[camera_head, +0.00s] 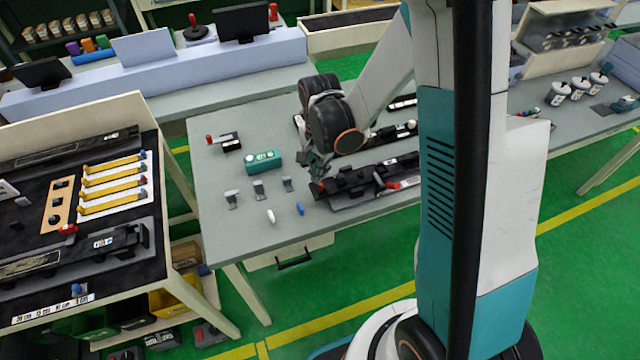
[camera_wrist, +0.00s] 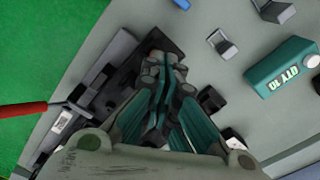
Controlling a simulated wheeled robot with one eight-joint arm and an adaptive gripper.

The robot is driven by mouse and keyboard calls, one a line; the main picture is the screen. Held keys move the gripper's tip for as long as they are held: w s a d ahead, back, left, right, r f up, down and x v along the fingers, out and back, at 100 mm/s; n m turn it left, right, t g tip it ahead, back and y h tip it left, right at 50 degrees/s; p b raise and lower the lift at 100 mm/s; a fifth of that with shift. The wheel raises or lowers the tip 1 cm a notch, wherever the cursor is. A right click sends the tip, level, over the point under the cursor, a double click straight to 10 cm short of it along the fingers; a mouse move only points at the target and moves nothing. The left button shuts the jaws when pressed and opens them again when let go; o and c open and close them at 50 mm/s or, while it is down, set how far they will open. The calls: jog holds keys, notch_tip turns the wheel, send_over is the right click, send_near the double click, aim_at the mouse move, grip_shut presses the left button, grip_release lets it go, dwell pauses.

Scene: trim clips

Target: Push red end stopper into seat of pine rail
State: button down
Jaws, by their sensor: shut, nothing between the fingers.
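My gripper (camera_head: 318,172) is shut and empty, pointing down at the left end of a long black fixture (camera_head: 350,182) on the grey table. In the wrist view my fingertips (camera_wrist: 164,68) are together over the dark end of that fixture (camera_wrist: 125,62). A small red spot (camera_head: 320,185) shows right beside the fingertips in the head view. It may be the red end stopper, but it is too small to tell whether it is seated. I cannot make out the pine rail at the fixture.
A red clamp handle (camera_wrist: 22,109) sticks out from the fixture's near side. A teal box (camera_head: 263,162) marked QTY 10, grey clips (camera_head: 259,188), a white piece (camera_head: 270,216) and a blue piece (camera_head: 300,209) lie to the left.

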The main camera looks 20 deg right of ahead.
jog(key=shift+f+b, duration=0.95)
dwell(1.4)
dwell(0.3)
jog(key=shift+r+p, duration=2.15)
jog(key=shift+r, duration=1.4)
